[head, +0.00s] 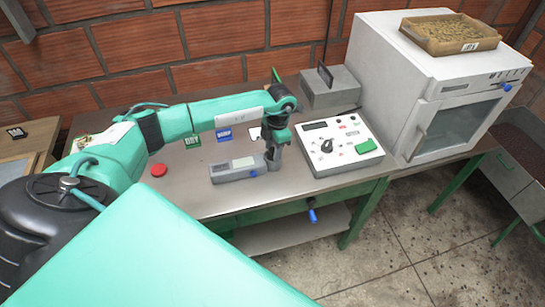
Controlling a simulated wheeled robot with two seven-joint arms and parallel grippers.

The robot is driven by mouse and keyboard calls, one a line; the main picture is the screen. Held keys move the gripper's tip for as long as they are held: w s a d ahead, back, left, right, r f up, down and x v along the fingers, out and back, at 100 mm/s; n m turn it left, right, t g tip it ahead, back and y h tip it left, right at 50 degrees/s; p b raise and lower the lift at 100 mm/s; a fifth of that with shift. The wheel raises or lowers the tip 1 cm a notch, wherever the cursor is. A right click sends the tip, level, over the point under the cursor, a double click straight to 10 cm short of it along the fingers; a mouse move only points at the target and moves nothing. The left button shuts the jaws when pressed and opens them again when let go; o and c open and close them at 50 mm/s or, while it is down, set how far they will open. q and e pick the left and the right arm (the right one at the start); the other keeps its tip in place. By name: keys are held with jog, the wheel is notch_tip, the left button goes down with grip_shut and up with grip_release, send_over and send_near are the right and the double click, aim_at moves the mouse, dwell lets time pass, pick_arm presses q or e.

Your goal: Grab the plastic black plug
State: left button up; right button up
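My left arm reaches across the metal table from the left. Its gripper (273,160) points down over the right end of a small grey device with a pale screen (238,170). The fingers are small and dark here, so I cannot tell whether they are open or shut, or whether they touch the device. I cannot make out a black plug for certain. A black knob-like piece (326,146) sits on the white control box, right of the gripper and apart from it. My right gripper is not in view.
The white control box (345,165) has a green button. A grey box with a black handle (330,92) stands behind it. A white oven (425,100) with a tray of beans (450,46) is at right. A red button (158,170) and small signs (192,141) are on the table (200,200).

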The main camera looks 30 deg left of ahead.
pick_arm(q)
jog(key=c, duration=0.7)
grip_shut()
jog(key=shift+r, duration=0.1)
